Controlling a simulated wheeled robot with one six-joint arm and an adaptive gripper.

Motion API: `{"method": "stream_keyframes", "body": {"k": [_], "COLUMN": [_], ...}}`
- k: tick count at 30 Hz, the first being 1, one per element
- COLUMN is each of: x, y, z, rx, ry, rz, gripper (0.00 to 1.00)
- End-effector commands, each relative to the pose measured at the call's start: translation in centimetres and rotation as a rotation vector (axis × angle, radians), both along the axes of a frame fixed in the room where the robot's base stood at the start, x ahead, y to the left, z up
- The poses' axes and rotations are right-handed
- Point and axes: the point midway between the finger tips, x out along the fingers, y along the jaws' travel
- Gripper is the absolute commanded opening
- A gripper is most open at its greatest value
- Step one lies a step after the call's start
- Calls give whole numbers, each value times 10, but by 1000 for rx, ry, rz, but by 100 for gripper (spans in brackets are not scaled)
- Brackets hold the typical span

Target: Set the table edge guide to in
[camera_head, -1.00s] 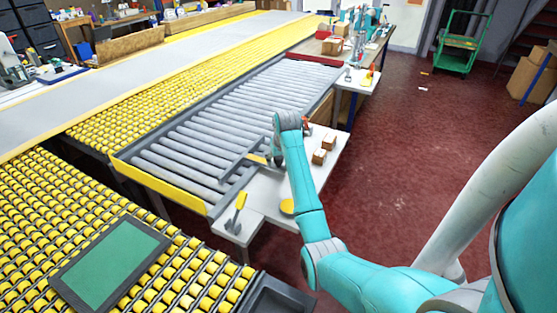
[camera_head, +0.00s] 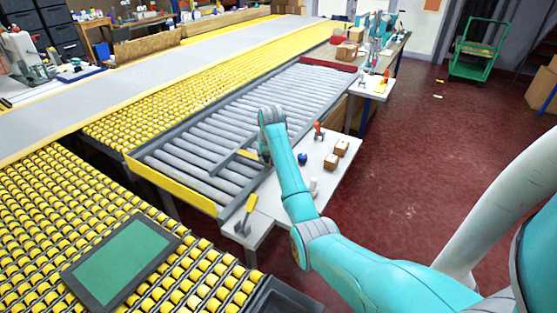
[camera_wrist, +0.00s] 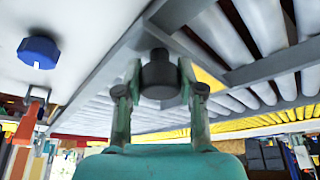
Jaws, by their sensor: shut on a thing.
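The edge guide (camera_head: 226,162) is a grey bar with a yellow piece, lying over the grey rollers near the table's right edge. In the wrist view, my gripper (camera_wrist: 160,88) is shut on a dark round knob (camera_wrist: 158,72), one finger on each side of it. The knob sits at a grey bar that runs beside the rollers. In the head view my arm's end hides the knob and my fingertips.
A white side shelf (camera_head: 327,190) holds two small boxes (camera_head: 337,154), a blue knob (camera_head: 303,158), a red-handled clamp (camera_head: 319,131) and a yellow-handled tool (camera_head: 247,213). A grey-railed roller table (camera_head: 280,92) lies left. Red floor is open at right.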

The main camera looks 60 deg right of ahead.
Motion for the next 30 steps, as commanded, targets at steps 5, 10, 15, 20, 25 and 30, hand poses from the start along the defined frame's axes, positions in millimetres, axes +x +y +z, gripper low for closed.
{"method": "stream_keyframes", "body": {"k": [5, 10, 15, 20, 25, 30], "x": [9, 9, 9, 8, 8, 5], "y": [0, 0, 0, 0, 0, 3], "z": [0, 0, 0, 0, 1, 12], "rx": [-1, -1, -1, -1, 0, -2], "ry": [-1, 0, 0, 0, 0, -2], "rz": [-2, -3, -3, -3, -1, -1], "gripper": [0, 0, 58, 63, 63, 63]}}
